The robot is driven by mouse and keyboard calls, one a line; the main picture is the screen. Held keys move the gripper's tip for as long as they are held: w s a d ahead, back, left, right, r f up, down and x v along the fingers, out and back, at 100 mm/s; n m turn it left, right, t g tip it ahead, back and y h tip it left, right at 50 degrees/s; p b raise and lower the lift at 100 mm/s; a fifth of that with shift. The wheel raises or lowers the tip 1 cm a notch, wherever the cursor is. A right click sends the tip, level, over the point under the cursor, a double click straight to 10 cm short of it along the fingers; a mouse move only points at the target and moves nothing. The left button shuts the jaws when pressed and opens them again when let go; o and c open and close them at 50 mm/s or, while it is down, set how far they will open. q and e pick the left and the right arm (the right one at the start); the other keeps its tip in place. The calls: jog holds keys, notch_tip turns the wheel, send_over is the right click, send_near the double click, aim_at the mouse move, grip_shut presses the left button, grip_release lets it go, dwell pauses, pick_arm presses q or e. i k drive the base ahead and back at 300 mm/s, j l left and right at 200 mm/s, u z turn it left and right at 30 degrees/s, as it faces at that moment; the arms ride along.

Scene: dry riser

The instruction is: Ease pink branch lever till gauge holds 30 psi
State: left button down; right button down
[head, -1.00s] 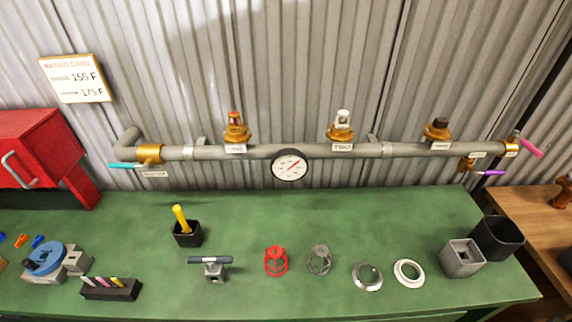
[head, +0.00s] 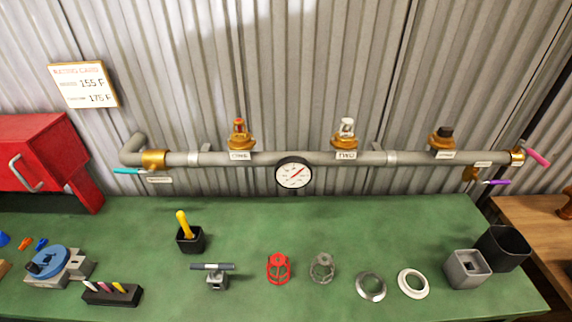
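The pink branch lever (head: 537,158) sits at the far right end of the grey pipe (head: 330,158), past a brass fitting (head: 517,156). It slants down to the right. The round white gauge (head: 293,173) hangs at the middle of the pipe. Its red needle points to the upper right; the numbers are too small to read. A purple lever (head: 497,182) lies just below the pink one, and a teal lever (head: 128,171) is at the pipe's left end. Neither of my grippers is in view.
A green bench (head: 230,225) runs below the pipe. On it stand a yellow-handled tool in a black cup (head: 190,240), a red cage (head: 279,268), a grey cage (head: 321,267), two rings, and a grey square container (head: 465,269). A red box (head: 40,160) is at left.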

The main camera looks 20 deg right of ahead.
aim_at(545, 163)
jog(key=l+z, duration=0.1)
jog(key=z, duration=0.75)
jog(key=l+z, duration=0.1)
jog(key=z, duration=0.8)
jog(key=i+l+z, duration=0.1)
jog(key=z, duration=0.3)
